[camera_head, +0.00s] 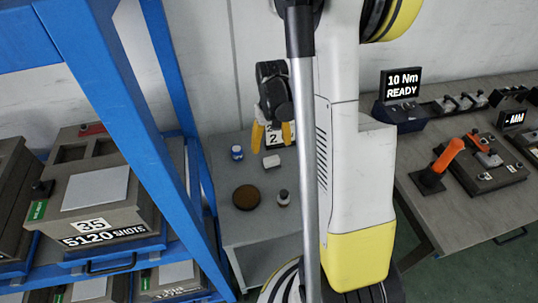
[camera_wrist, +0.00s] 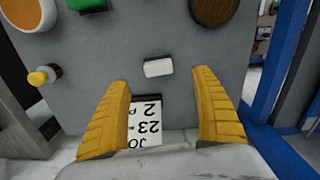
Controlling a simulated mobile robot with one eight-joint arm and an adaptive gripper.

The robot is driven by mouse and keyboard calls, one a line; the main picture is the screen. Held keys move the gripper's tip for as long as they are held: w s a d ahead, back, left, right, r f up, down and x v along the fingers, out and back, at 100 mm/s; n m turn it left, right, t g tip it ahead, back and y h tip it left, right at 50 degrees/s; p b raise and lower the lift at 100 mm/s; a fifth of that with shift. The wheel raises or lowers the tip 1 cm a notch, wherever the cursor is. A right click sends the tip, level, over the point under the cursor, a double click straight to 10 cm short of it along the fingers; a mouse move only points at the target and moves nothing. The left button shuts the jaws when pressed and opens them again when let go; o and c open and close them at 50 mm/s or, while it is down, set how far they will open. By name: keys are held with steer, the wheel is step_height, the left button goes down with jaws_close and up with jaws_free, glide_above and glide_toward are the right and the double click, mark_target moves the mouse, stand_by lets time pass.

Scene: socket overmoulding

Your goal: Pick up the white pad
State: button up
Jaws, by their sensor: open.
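The white pad (camera_wrist: 158,67) is a small white block on the grey table top. In the wrist view it lies just beyond and between my fingertips, apart from both. It also shows in the head view (camera_head: 271,161), below my gripper (camera_head: 273,134). My gripper's yellow fingers are spread wide and hold nothing; in the wrist view (camera_wrist: 160,80) they point at the pad from either side. No part of the pad is covered in the wrist view.
A numbered card (camera_wrist: 142,122) stands between my fingers.

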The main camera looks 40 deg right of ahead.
mark_target(272, 158)
step_height(272, 158, down, 4)
steer(key=shift+f+b, duration=0.15)
steer(key=shift+b, duration=0.6)
steer(key=f+b, duration=0.2)
steer(key=f, duration=0.3)
steer(key=shift+w+d+b, duration=0.15)
steer(key=shift+d+b, duration=0.1)
steer(key=shift+b, duration=0.15)
steer(key=c, duration=1.3)
